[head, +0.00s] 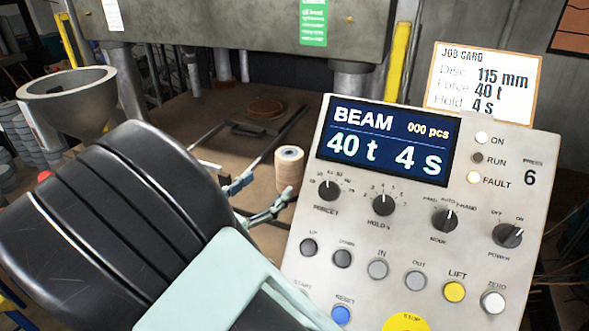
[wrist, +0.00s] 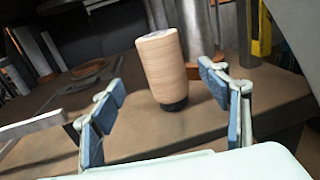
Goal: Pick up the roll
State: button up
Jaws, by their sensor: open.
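The roll (head: 289,168) is a tan, wound cylinder. In the head view it stands upright on the brown work surface, just left of the control panel. In the wrist view the roll (wrist: 162,66) stands ahead of my gripper, looking slightly tilted in the picture, with a dark foot under it. My gripper (wrist: 165,104) is open and empty. Its blue-padded fingers stand to the left and right of the roll's lower part, and the roll appears beyond the fingertips. In the head view my gripper (head: 252,198) is partly hidden by my arm.
A control panel (head: 430,215) with screen and knobs stands right of the roll. A round brown disc (head: 265,108) lies on a plate with rails behind the roll. A metal funnel (head: 66,90) is at left. Press columns rise behind. The brown surface (head: 190,118) is mostly clear.

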aim_at(289, 165)
jog(key=p+x, duration=0.2)
jog(key=x, duration=0.7)
jog(key=shift+w+d, duration=0.25)
jog(key=shift+d, duration=0.05)
jog(key=shift+r, duration=0.15)
jog(key=c, duration=1.7)
